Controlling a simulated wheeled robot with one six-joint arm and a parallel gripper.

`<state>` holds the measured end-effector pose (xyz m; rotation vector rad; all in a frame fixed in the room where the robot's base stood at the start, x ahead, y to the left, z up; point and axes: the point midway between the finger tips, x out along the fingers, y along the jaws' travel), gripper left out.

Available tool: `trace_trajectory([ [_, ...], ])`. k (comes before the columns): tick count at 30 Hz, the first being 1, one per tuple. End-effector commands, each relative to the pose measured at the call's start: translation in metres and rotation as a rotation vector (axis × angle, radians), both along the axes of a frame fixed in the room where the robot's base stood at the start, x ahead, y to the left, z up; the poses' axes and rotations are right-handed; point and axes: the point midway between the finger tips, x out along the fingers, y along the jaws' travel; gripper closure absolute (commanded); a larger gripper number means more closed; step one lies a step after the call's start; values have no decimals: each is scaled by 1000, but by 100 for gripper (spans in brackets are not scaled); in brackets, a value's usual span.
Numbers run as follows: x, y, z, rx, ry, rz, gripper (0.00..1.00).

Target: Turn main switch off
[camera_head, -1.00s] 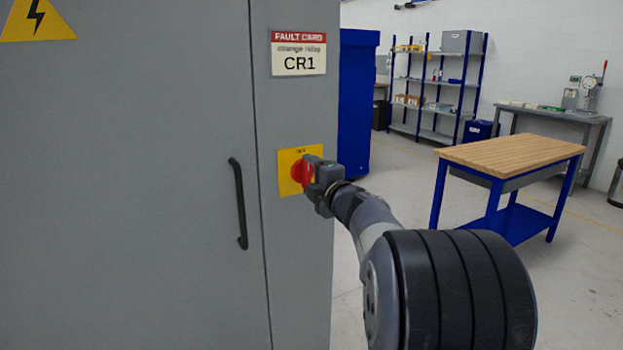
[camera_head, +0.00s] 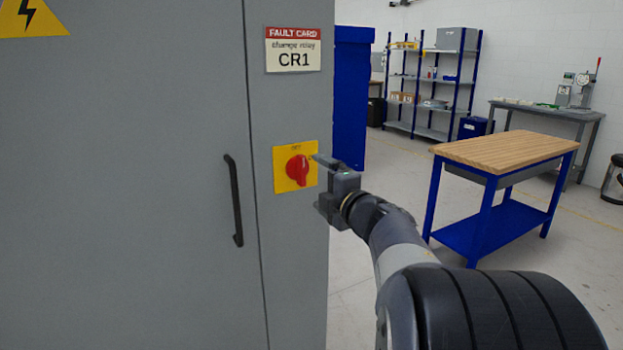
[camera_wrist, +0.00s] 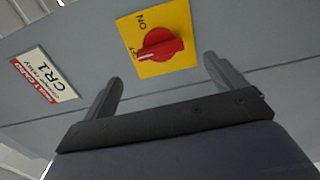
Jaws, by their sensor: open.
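The main switch is a red rotary knob (camera_head: 298,170) on a yellow plate (camera_head: 281,184), set on the grey cabinet's narrow right panel. In the wrist view the red knob (camera_wrist: 160,45) sits beyond and between the two fingers, apart from them. There its handle points toward the left side of the yellow plate (camera_wrist: 182,18), near small lettering; "ON" is readable at another edge. My gripper (camera_head: 318,178) is open and empty, just right of the switch in the head view. The fingers also show in the wrist view (camera_wrist: 160,88).
The grey cabinet (camera_head: 150,200) has a black door handle (camera_head: 233,200) left of the switch. A fault card (camera_head: 293,50) reading CR1 is above it. A wood-topped blue table (camera_head: 505,150) stands to the right, with open floor between.

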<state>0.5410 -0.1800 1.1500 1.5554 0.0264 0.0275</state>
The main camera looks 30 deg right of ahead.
Motion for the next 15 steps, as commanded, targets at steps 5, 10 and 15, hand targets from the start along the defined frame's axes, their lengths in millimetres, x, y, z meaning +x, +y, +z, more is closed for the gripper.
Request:
trace_trajectory([
  [5, -27, -2, 0, -1, 0, -3, 9],
  [10, -37, -1, 0, -1, 1, -1, 9],
  [15, -37, -1, -1, 0, 1, 0, 9],
])
